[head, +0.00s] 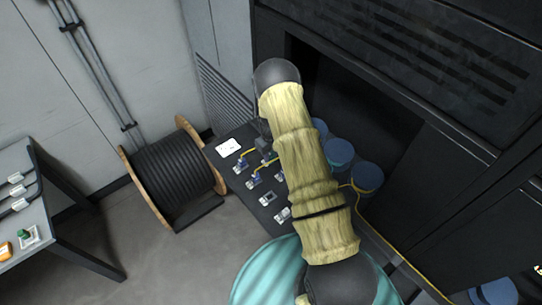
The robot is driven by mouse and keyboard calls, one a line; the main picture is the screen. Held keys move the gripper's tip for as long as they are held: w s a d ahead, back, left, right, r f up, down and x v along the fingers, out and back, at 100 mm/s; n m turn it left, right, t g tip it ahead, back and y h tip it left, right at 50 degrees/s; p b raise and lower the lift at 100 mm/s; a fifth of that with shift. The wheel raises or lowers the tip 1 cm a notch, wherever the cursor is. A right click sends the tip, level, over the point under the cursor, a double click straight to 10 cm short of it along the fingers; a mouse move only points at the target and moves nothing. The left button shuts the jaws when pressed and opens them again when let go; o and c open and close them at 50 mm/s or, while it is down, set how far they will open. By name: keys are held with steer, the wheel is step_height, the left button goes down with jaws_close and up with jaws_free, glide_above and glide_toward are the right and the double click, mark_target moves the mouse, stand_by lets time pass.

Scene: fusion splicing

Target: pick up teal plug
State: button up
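A small teal-green plug-like piece (24,234) sits on a white square base on the grey table at the far left. It is small in the picture, and I cannot make out its details. My arm reaches up the middle of the picture, over the dark worktop and far to the right of that table. What seems to be my gripper (264,147) shows as a dark grey shape beside the arm, above the worktop. The arm hides much of it. Its fingertips and anything between them cannot be made out.
The dark worktop (240,164) holds several small connectors with yellow cables and a white card (228,147). An orange item (5,251) and several grey-white connectors lie on the left table (62,238). A cable drum (172,172) stands between them. Blue drums (367,177) are at right.

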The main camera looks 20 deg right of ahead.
mark_target(271, 152)
steer(key=c, duration=0.4)
steer(key=shift+r, duration=0.1)
step_height(271, 152, up, 10)
steer(key=shift+f, duration=0.1)
stand_by(1.2)
